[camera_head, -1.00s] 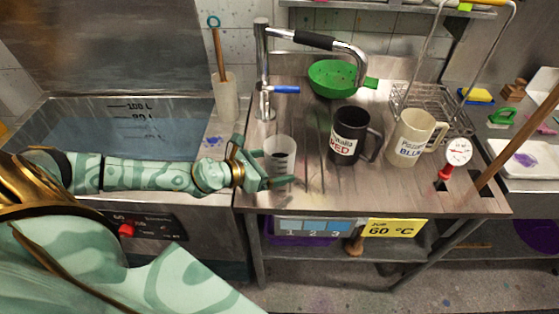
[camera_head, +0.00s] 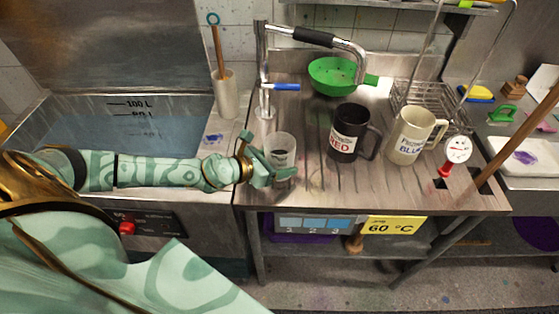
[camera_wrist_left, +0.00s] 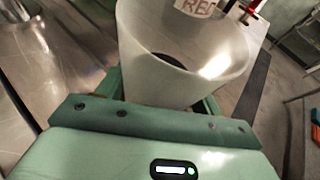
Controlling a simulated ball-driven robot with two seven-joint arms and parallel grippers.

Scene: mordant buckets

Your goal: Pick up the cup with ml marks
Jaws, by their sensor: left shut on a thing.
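The cup with ml marks (camera_head: 281,147) is a translucent whitish cup with dark markings on its side. It stands upright at the left end of the metal drainboard, below the tap. My left gripper (camera_head: 276,168) is shut on it, with the fingers at its lower part. In the left wrist view the cup (camera_wrist_left: 170,75) fills the upper middle, between the green fingers (camera_wrist_left: 160,98). Whether its base touches the board is hidden by the gripper. My right gripper is not in view.
A black mug marked RED (camera_head: 345,128) and a cream mug marked BLUE (camera_head: 410,135) stand to the right. A green colander (camera_head: 332,75) lies behind. The tap (camera_head: 263,70) rises close behind the cup.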

